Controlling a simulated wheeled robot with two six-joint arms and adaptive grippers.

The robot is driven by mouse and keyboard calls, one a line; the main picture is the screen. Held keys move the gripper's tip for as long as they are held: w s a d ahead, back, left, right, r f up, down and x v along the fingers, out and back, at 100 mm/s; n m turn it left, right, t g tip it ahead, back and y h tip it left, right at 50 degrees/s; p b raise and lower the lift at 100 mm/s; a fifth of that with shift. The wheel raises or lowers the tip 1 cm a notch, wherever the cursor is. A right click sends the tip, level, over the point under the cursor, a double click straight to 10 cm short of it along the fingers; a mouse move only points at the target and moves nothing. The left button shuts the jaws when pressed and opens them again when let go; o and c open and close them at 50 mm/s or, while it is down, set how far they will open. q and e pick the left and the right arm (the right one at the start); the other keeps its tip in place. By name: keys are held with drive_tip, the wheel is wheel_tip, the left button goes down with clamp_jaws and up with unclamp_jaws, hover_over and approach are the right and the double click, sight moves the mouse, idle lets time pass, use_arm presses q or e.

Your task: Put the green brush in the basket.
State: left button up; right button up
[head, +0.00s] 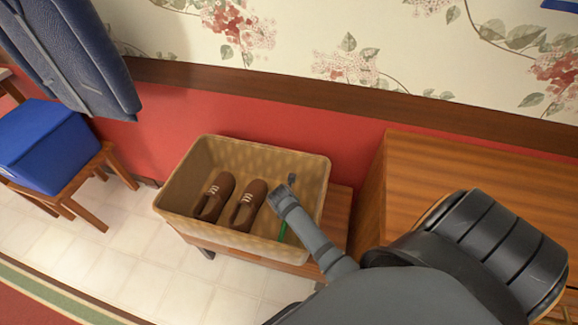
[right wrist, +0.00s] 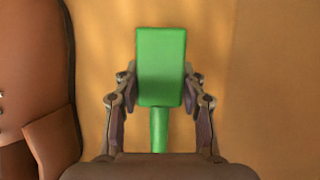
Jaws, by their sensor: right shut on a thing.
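The wicker basket (head: 177,185) is tan and stands on a low wooden bench in the head view. My right arm reaches over its right side. The green brush (right wrist: 160,68) lies between the two fingers of my right gripper (right wrist: 161,98) in the right wrist view, and the gripper is shut on it. Its block end points away from my wrist and its narrow handle runs back toward the palm. In the head view a thin green part of the brush (head: 283,232) shows inside the basket's right side, partly hidden by my arm. My left gripper is not in view.
Brown shoes (head: 213,197) lie in the basket's left and middle; one shows beside the gripper in the right wrist view (right wrist: 38,90). A wooden cabinet (head: 430,165) stands close on the right. A blue box (head: 45,145) sits on a stool at left.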

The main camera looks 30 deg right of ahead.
drive_tip(key=shift+f, duration=0.2)
drive_tip(key=o, duration=1.3)
drive_tip(key=shift+f, duration=0.1)
drive_tip(key=p+v, duration=0.2)
drive_tip(key=v, duration=0.4)
drive_tip(key=shift+w, duration=0.15)
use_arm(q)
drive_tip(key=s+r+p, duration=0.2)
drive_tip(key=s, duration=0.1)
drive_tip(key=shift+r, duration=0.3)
use_arm(e)
drive_tip(key=v, duration=0.6)
